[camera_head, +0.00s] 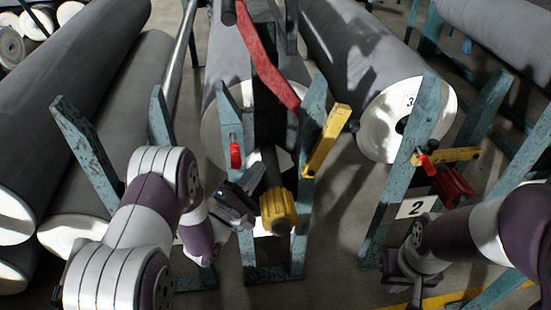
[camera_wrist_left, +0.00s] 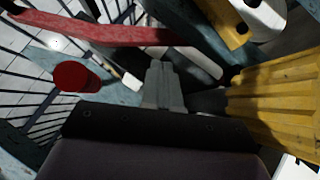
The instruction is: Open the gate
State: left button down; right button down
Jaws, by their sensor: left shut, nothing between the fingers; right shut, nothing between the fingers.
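No single part is plainly a gate. The nearest candidate is the middle teal frame (camera_head: 243,225), with a long red bar (camera_head: 265,55) slanting up, a yellow lever (camera_head: 325,142) on its right post and a red handle (camera_head: 236,156) on its left post. A ribbed yellow knob (camera_head: 278,211) sits low between the posts. My left gripper (camera_head: 256,163) is shut and empty between the posts, left of the knob. In the left wrist view, its fingertips (camera_wrist_left: 168,70) lie between the red handle (camera_wrist_left: 77,77) and the knob (camera_wrist_left: 280,110), below the red bar (camera_wrist_left: 110,30). My right gripper (camera_head: 415,292) is shut and empty, low at right.
Large grey rolls (camera_head: 75,80) lie at left, middle and right (camera_head: 365,50). A second teal frame (camera_head: 397,175) at right carries a yellow lever (camera_head: 455,155), red parts (camera_head: 452,186) and a "2" sign (camera_head: 413,207). Some bare floor (camera_head: 340,220) shows between the frames.

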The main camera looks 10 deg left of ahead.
aim_at(322, 133)
pick_arm(q)
jog(key=w+d+r, duration=0.2)
jog(key=w+d, duration=0.1)
jog(key=d, duration=0.1)
jog(key=shift+d+r+b, duration=0.2)
jog(key=shift+r+b, duration=0.15)
jog(key=d+r+m+g+p, duration=0.1)
jog(key=d+m+p, duration=0.1)
jog(key=p, duration=0.2)
jog(key=w+d+r+m+g+y+p, duration=0.1)
jog(key=d+m+g+p, duration=0.1)
jog(key=p, duration=0.3)
jog(key=w+d+r+m+g+y+p, duration=0.1)
jog(key=d+r+m+g+p, duration=0.1)
jog(key=d+p, duration=0.1)
jog(key=shift+w+d+r+p, duration=0.15)
jog(key=shift+d+p, duration=0.25)
jog(key=shift+p, duration=0.3)
jog(key=shift+w+d, duration=0.1)
jog(key=shift+d, duration=0.2)
jog(key=shift+r, duration=0.1)
